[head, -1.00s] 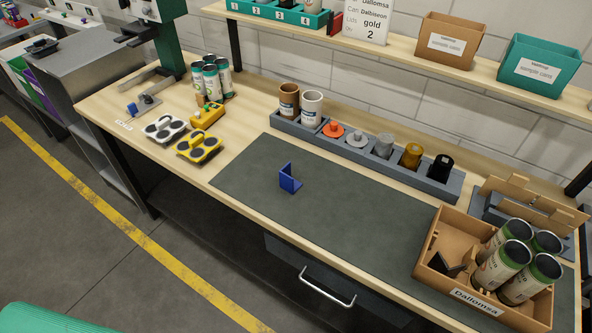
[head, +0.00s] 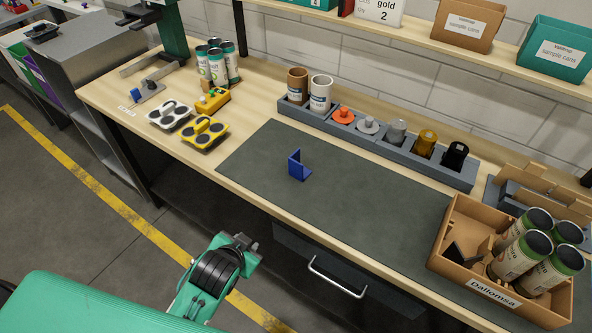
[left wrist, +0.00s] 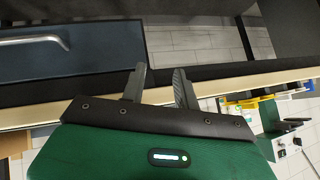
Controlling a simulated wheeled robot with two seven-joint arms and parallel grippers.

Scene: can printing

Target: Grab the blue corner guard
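The blue corner guard (head: 299,166) stands on the dark grey mat (head: 250,160) near the middle of the workbench. Nothing touches it. My left arm comes in low in the head view, in front of the bench and below the mat; its fingers are not clear there. In the left wrist view my left gripper (left wrist: 160,86) has its two dark fingers apart with nothing between them, close to the bench's front edge. The corner guard does not show in the left wrist view. My right gripper is in neither view.
A brown box (head: 446,245) with several cans stands at the mat's right end. A grey rack (head: 378,138) with cups and coloured pieces lies behind the mat. A drawer handle (head: 334,279) sticks out below the bench edge (head: 262,210). The mat around the guard is clear.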

